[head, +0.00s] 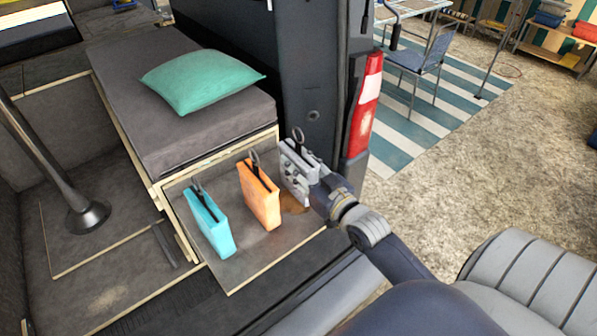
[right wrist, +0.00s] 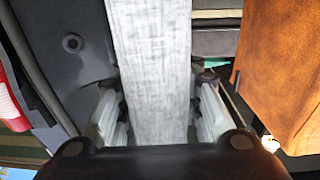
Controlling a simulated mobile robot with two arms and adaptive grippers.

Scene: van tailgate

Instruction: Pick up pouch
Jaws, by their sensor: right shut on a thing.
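A light grey pouch (head: 291,184) with a dark loop on top stands at the right end of the tailgate platform, partly hidden by my right gripper. My right gripper (head: 304,168) is shut on it. In the right wrist view the grey pouch (right wrist: 152,65) fills the space between the fingers of my right gripper (right wrist: 160,115). An orange pouch (head: 259,197) stands just left of it and a turquoise pouch (head: 209,224) stands further left, both upright with dark loops. The orange pouch (right wrist: 285,70) also shows at the right in the right wrist view. My left gripper is not in view.
The pouches stand on a low wood-edged platform (head: 245,270). Behind it is a grey mattress (head: 135,85) with a teal pillow (head: 203,80). The van's rear pillar with a red tail light (head: 364,105) rises close to my right gripper. A pole stands at the left.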

